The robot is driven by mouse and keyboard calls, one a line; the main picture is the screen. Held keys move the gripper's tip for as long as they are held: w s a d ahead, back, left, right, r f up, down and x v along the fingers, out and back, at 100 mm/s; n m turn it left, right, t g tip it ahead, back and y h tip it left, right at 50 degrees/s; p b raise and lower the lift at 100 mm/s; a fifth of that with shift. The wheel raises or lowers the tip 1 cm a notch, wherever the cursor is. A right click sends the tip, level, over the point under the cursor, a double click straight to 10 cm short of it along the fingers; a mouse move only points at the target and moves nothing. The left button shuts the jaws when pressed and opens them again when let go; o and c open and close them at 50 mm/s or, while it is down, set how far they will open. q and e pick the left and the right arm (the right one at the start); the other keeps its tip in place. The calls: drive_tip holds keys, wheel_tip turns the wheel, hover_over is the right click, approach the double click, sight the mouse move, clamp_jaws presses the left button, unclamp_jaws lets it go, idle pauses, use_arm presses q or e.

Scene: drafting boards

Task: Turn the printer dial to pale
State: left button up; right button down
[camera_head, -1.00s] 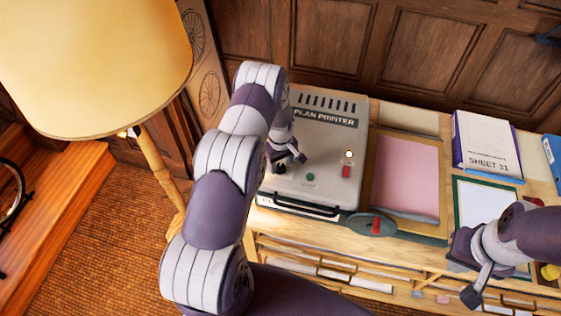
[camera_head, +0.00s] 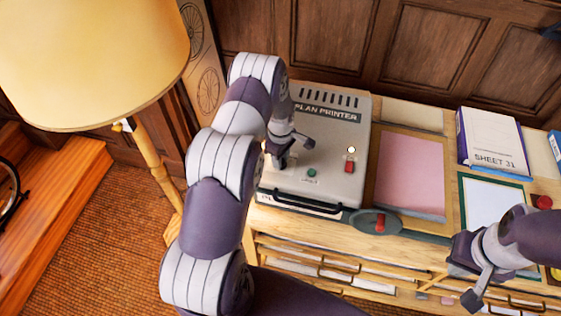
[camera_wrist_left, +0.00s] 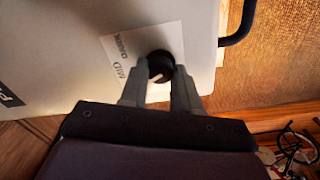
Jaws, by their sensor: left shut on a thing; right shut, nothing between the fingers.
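The plan printer (camera_head: 325,135) is a pale grey box on the table in the head view. Its black dial (camera_wrist_left: 160,64) shows in the left wrist view, with a white mark near the right-hand finger. The white label beside it reads MID and DARK; the word pale cannot be read. My left gripper (camera_wrist_left: 161,82) is shut on the dial, one finger on each side. In the head view, my left gripper (camera_head: 278,156) covers the dial. My right gripper (camera_head: 472,297) is shut and empty at the table's front right.
The printer top also has a green button (camera_head: 312,173), a red switch (camera_head: 349,167) and a small lamp (camera_head: 351,149). A pink sheet (camera_head: 408,175) and a binder (camera_head: 490,139) lie to the right. A floor lamp (camera_head: 95,60) stands at left.

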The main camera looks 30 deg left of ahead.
use_arm(q)
drive_tip(key=n+b, duration=0.2)
drive_tip(key=n, duration=0.1)
drive_tip(key=shift+n+b, duration=0.35)
drive_tip(key=shift+n, duration=0.55)
drive_tip(key=shift+r+n, duration=0.1)
drive_tip(key=shift+n, duration=0.2)
drive_tip(key=shift+w, duration=0.1)
drive_tip(key=o, duration=0.9)
drive_tip(key=shift+o, duration=0.7)
drive_tip(key=shift+d, duration=0.1)
